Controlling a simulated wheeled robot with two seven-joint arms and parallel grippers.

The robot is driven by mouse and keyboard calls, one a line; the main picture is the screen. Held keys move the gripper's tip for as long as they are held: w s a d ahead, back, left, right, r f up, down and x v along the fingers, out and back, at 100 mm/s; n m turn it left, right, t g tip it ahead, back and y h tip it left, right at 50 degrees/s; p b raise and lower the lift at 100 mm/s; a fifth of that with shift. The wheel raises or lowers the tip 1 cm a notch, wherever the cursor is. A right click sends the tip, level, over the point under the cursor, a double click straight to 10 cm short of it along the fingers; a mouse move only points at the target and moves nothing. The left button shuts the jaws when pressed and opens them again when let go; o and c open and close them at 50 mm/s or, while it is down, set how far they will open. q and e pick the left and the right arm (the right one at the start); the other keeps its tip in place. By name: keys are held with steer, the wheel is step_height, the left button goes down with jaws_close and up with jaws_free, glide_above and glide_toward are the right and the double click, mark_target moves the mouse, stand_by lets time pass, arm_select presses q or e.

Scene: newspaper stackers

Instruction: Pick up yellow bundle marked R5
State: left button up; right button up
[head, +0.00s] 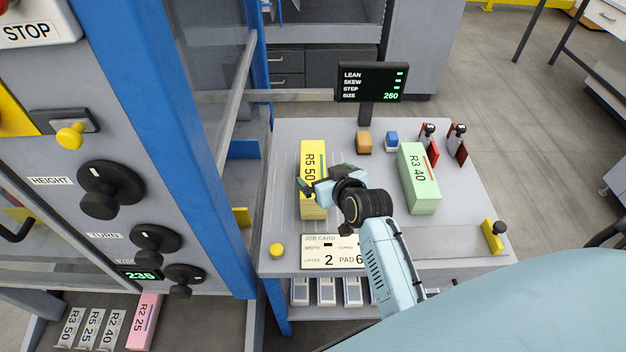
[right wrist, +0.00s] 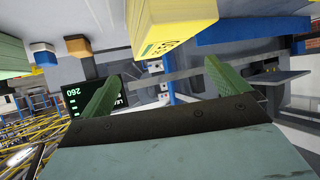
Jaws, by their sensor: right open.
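The yellow bundle marked R5 50 (head: 314,152) lies on the left part of the grey table, its long side running away from me. It also shows at the top of the right wrist view (right wrist: 172,28), beyond the fingertips. My right gripper (head: 324,182) is over the near half of the bundle and hides part of it. In the right wrist view its two green fingers (right wrist: 160,85) are spread wide with nothing between them. I see no contact with the bundle. My left gripper is in neither view.
A green bundle marked R3 40 (head: 417,172) lies to the right on the table (head: 290,135). Behind are a small orange block (head: 363,142), a blue block (head: 392,139) and a display (head: 371,82). A job card (head: 325,251) is in front. A blue post (head: 180,150) stands left.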

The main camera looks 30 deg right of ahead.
mark_target(314, 172)
steer(key=shift+x, duration=1)
steer(key=shift+f+b+x, duration=0.15)
steer(key=shift+b+x, duration=0.25)
steer(key=shift+x, duration=0.95)
steer(key=shift+f+b+x, duration=0.15)
steer(key=shift+b+x, duration=0.25)
steer(key=shift+x, duration=0.95)
steer(key=shift+s+f, duration=0.15)
steer(key=shift+s, duration=0.2)
steer(key=c, duration=2.2)
steer(key=shift+w+r, duration=0.1)
steer(key=shift+r, duration=0.15)
